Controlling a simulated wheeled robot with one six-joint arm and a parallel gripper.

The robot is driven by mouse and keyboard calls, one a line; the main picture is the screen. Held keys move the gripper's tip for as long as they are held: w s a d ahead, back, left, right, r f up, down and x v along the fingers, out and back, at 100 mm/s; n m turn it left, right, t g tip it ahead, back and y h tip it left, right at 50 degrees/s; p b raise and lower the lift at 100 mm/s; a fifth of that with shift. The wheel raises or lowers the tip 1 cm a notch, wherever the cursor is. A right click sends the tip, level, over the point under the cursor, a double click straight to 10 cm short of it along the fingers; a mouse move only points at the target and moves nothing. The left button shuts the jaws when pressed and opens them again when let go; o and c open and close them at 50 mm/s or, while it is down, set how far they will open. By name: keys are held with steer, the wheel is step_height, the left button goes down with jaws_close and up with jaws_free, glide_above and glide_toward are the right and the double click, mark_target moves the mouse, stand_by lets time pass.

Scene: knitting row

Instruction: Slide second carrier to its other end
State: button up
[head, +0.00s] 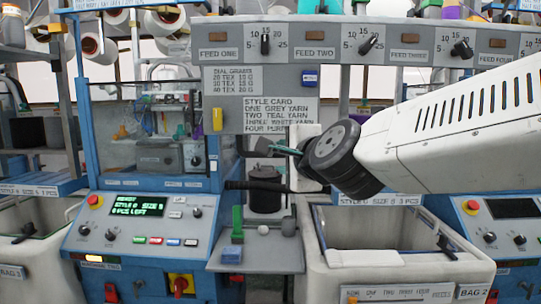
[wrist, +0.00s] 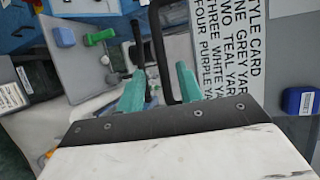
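My gripper (head: 283,150) reaches in from the right in the head view, pointing left, in front of the grey panel below the style card. In the wrist view its two teal fingers (wrist: 160,90) stand apart. A black bent bar (wrist: 163,45) shows between and beyond them; I cannot tell whether they touch it. No carrier can be picked out with certainty. A yellow tab (head: 217,119) sits on the panel's left edge. A blue block (head: 310,78) sits at the panel's upper right and also shows in the wrist view (wrist: 300,101). My wrist hides part of the panel.
The style card (head: 281,115) is close behind my gripper. A grey shelf (head: 255,258) below holds green and blue blocks (head: 232,255). A blue machine (head: 130,232) with a lit display stands left, an open-topped bin (head: 395,268) right. A black horizontal bar (head: 262,186) crosses above the shelf.

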mark_target(275, 155)
steer(key=shift+w+a, duration=0.2)
steer(key=shift+w, duration=0.25)
steer(key=x, duration=0.7)
jaws_close()
